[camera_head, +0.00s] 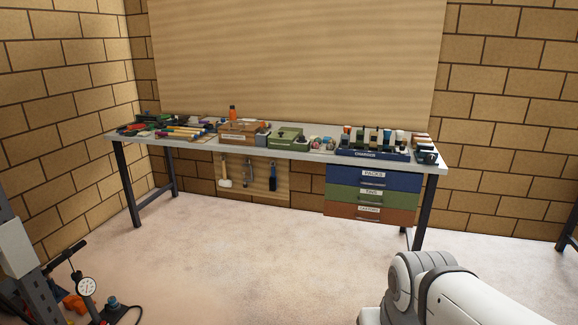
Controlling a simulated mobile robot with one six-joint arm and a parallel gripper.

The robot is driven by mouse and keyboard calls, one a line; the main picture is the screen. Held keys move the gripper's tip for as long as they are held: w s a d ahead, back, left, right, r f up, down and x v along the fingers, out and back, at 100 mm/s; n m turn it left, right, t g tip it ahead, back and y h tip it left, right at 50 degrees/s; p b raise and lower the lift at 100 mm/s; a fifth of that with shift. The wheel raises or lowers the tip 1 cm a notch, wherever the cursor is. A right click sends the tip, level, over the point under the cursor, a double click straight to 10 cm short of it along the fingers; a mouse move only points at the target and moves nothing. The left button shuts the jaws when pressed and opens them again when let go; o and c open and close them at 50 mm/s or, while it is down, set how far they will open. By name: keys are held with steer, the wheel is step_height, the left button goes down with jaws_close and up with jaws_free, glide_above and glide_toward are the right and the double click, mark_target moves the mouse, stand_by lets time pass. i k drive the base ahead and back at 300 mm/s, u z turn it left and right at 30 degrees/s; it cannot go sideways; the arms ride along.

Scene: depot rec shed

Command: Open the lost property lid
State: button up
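A brown wooden box (240,130) with a pale label on its front stands on the workbench, left of centre. The label is too small to read, so I cannot tell for sure whether this is the lost property box. Its top looks closed. A green box (285,138) with a darker fitting on top sits to its right and also looks closed. My gripper is not in view. Only a white part of my arm shows at the lower right, well apart from the bench.
The grey-topped workbench (310,154) is crowded with small items and a blue charger rack (372,155). Blue, green and brown drawers (373,181) hang below. Tools hang on a board (258,181). A gauge (86,286) stands lower left. Floor before the bench is clear.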

mark_target(234, 125)
steer(key=u, duration=0.1)
steer(key=i, duration=1.6)
steer(key=u, duration=0.2)
steer(key=i, duration=1.55)
steer(key=u, duration=0.25)
